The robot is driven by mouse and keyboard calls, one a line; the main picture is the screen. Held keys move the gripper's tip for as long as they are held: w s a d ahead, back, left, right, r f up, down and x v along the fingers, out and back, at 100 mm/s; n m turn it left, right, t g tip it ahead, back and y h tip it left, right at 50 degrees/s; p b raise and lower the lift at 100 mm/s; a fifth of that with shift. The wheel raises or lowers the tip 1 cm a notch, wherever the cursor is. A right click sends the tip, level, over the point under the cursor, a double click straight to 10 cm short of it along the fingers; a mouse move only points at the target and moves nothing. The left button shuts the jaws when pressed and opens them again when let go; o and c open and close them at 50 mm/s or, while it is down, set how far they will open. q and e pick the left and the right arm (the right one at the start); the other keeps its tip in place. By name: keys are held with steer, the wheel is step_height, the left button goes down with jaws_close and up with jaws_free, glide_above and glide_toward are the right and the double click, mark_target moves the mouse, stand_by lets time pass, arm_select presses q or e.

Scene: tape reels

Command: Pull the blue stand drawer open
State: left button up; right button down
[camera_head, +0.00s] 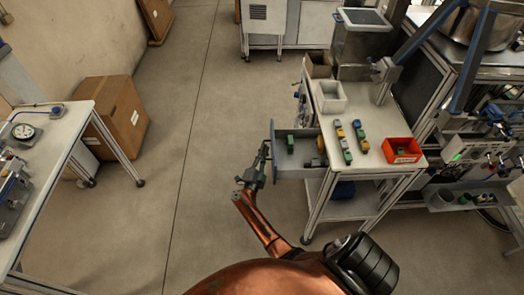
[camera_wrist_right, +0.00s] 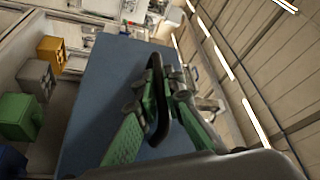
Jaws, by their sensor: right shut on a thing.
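The blue stand drawer (camera_head: 305,171) sticks out to the left from under the white stand top, visibly open. Its blue front panel (camera_head: 276,158) faces left and fills the middle of the right wrist view (camera_wrist_right: 100,95). My right gripper (camera_head: 263,157) is at the outer side of this panel. In the wrist view its green-padded fingers (camera_wrist_right: 160,108) are closed around the dark handle (camera_wrist_right: 158,75) on the panel. A green piece (camera_head: 290,144) and a yellowish piece (camera_head: 321,145) show inside the drawer. My left gripper is not in view.
The stand top (camera_head: 375,122) carries a red bin (camera_head: 401,150), a pale bin (camera_head: 330,97) and several small coloured pieces. A cardboard box (camera_head: 120,112) and a bench (camera_head: 55,150) are at the left. The floor (camera_head: 195,130) left of the drawer is clear.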

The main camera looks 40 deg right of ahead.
steer(key=shift+f, duration=0.15)
steer(key=c, duration=2.3)
jaws_free()
steer(key=v, duration=0.7)
steer(key=shift+s+a, duration=0.15)
steer(key=shift+a, duration=0.1)
